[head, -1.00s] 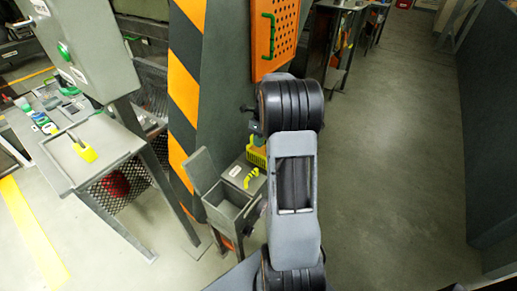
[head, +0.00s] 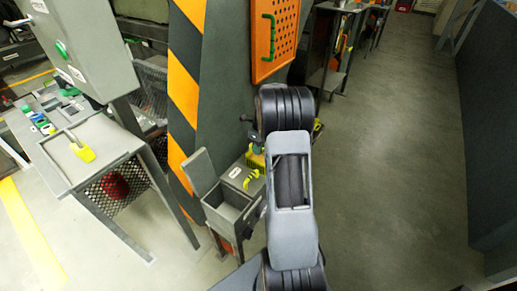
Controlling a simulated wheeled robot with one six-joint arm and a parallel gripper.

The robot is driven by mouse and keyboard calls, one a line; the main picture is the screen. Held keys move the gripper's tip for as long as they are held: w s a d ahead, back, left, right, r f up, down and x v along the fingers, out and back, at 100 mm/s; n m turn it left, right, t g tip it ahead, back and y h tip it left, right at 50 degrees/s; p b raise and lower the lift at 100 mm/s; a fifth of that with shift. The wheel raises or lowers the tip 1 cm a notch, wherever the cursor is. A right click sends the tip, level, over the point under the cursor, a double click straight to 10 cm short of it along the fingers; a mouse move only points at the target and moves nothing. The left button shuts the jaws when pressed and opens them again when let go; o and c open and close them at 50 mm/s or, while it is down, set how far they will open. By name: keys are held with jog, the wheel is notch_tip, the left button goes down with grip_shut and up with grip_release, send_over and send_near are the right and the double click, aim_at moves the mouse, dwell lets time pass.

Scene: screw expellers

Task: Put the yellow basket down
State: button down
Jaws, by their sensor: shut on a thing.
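The yellow basket (head: 256,160) shows only in part, just left of my arm and above the grey machine top. My arm hides the rest of it. My gripper (head: 256,138) is mostly hidden behind my arm; a dark part of it shows right above the basket. It is shut on the basket. I cannot tell whether the basket touches the surface below. A small yellow patch (head: 317,128) shows right of my arm; I cannot tell what it belongs to.
A grey bin (head: 228,213) with a raised lid and a curved yellow handle (head: 250,179) stand left of my arm. A striped pillar (head: 187,90) rises behind. A grey table (head: 90,160) with a yellow-handled tool stands left. The floor (head: 400,170) at right is clear.

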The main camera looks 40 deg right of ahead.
jog(key=shift+f, duration=0.15)
jog(key=c, duration=1.1)
grip_release()
